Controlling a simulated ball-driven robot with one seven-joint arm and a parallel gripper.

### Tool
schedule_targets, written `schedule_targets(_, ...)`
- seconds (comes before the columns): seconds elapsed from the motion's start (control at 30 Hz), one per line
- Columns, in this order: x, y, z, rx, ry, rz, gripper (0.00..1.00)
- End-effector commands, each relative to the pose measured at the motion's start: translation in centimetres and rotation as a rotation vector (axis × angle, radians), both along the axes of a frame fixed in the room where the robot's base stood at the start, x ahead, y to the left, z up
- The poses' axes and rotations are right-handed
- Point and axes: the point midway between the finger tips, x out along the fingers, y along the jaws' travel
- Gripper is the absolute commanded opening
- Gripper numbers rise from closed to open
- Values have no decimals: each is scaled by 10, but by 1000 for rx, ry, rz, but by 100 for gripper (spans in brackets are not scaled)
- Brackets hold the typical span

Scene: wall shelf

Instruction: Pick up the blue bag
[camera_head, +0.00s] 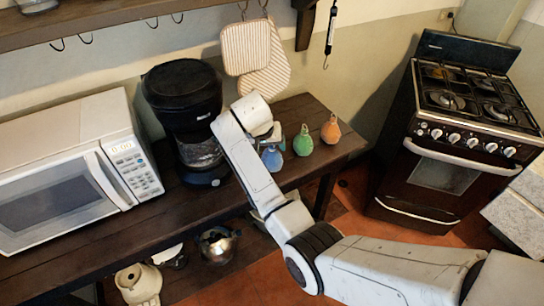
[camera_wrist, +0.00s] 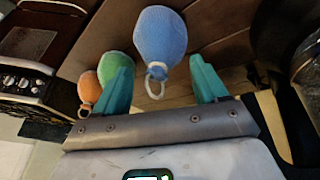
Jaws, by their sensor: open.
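The blue bag (camera_head: 272,160) stands on the wooden table, partly hidden behind the end of my arm in the head view. In the wrist view the small round blue bag (camera_wrist: 160,38) has a pale ring at its near end. My gripper (camera_wrist: 160,66) is open, with one teal finger on each side of the blue bag. The bag lies in line with the gap, mostly beyond the fingertips, and its ring reaches between them. I see no finger touching it. In the head view my gripper (camera_head: 269,137) is right at the bag, mostly hidden by my arm.
A green bag (camera_head: 303,141) and an orange bag (camera_head: 331,129) stand to the right of the blue one. A black coffee maker (camera_head: 183,95) stands close on the left, beside a white microwave (camera_head: 70,165). Striped pot holders (camera_head: 246,48) hang behind. The table's right end is clear.

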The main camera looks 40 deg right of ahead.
Motion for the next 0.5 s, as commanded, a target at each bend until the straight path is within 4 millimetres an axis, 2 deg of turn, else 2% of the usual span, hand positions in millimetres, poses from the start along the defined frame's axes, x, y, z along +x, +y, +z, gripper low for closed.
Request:
schedule_targets(0.1,1,-3,-8,1,1,0,72)
schedule_targets(0.33,1,-4,-10,0,-1,1,72)
schedule_targets(0.5,1,-4,-9,0,-1,1,57)
